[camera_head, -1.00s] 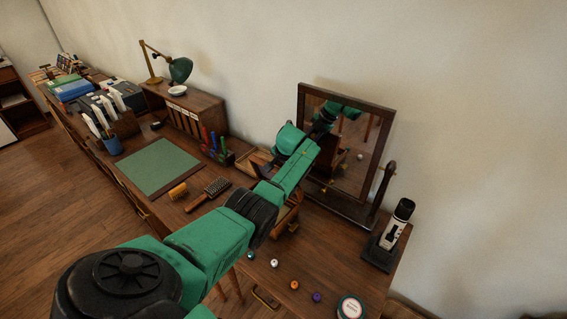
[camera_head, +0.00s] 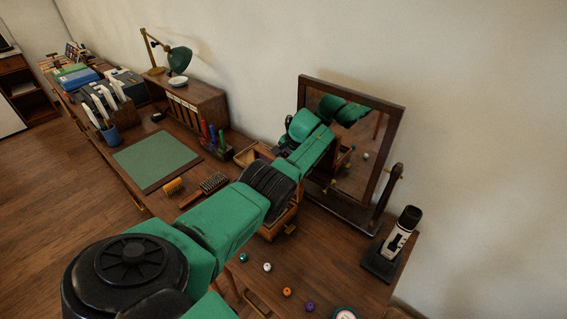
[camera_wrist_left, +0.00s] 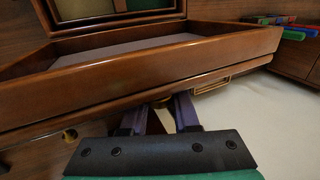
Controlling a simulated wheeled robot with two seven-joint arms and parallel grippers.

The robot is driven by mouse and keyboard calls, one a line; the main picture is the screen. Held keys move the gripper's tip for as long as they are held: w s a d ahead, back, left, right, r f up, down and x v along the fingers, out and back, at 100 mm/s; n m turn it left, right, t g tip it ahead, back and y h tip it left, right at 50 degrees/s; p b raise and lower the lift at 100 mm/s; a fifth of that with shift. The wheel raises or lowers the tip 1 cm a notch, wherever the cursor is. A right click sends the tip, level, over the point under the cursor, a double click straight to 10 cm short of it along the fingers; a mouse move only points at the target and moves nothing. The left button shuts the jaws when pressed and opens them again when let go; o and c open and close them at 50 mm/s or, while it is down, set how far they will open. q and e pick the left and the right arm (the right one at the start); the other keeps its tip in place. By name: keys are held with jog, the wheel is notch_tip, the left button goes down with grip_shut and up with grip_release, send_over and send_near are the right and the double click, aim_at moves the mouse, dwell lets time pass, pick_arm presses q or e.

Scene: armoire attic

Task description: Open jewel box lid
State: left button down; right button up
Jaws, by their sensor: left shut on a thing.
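The jewel box (camera_head: 280,222) is brown wood and stands on the desk in front of the mirror, mostly covered by my left arm in the head view. In the left wrist view its lid (camera_wrist_left: 150,85) is a shallow wooden frame with a grey lining, tipped open. Beyond it are lined compartments of the box (camera_wrist_left: 75,8). My left gripper (camera_wrist_left: 166,104) has its fingers at the lid's edge, shut on a small brass part there. Its fingertips are hidden in the head view. My right gripper is not in view.
A framed mirror (camera_head: 355,150) stands close behind the box. A microphone-like device (camera_head: 397,240) is at the right end. Several small balls (camera_head: 267,267) lie at the front. Brushes (camera_head: 213,183), a pen rack (camera_head: 215,145) and a green mat (camera_head: 155,160) are to the left.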

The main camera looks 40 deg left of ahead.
pick_arm(q)
jog(key=c, duration=0.7)
grip_release()
jog(key=shift+o, duration=0.2)
jog(key=v, duration=1.4)
jog(key=shift+r+p, duration=0.25)
jog(key=shift+p, duration=0.15)
jog(key=shift+c, duration=0.3)
